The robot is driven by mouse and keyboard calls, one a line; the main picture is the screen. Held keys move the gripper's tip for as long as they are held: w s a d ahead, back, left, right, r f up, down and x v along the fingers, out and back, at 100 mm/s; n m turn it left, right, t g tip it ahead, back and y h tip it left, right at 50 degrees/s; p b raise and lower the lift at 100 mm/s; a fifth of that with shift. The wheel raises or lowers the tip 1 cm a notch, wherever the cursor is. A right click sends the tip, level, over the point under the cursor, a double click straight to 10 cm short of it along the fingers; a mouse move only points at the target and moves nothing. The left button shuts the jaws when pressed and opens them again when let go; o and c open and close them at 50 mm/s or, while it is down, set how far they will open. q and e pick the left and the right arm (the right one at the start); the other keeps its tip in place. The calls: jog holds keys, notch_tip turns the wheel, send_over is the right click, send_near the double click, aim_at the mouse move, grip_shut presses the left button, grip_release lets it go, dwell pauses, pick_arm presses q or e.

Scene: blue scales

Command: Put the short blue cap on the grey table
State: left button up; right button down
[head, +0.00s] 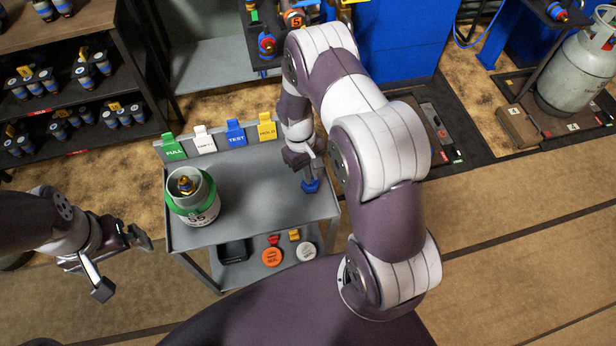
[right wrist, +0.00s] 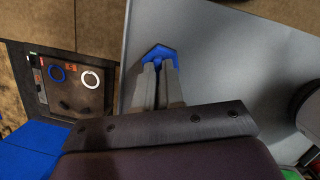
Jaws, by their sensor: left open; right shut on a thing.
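The short blue cap (head: 311,186) is at the right part of the grey table (head: 262,190), under my right gripper (head: 309,175). In the right wrist view the blue cap (right wrist: 160,54) sits between the fingertips of my right gripper (right wrist: 157,75), which is shut on it. The grey tabletop (right wrist: 220,50) lies behind it; I cannot tell whether the cap touches the table. My left gripper (head: 122,262) is open and empty, left of the table and apart from it. The cap's upper part is hidden by the fingers.
A gas cylinder with a green band (head: 192,198) stands on the table's left part. Green (head: 174,147), white (head: 204,140), blue (head: 236,132) and yellow (head: 267,127) tags line the back edge. A lower shelf holds an orange cap (head: 272,257) and a white cap (head: 306,252). The tabletop middle is clear.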

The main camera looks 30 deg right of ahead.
jog(key=shift+f, duration=1.15)
jog(key=c, duration=1.2)
grip_release()
jog(key=shift+c, duration=0.2)
jog(key=shift+r, duration=0.3)
jog(key=d+p+v, duration=0.1)
jog(key=v, duration=1)
jog(key=s+a+r+m+t, duration=0.1)
jog(key=s+a+r+t, duration=0.3)
jog(key=s+r, duration=0.8)
jog(key=shift+s+a+r+m+y, duration=0.25)
jog(key=shift+a+r, duration=0.2)
jog(key=shift+a, duration=0.65)
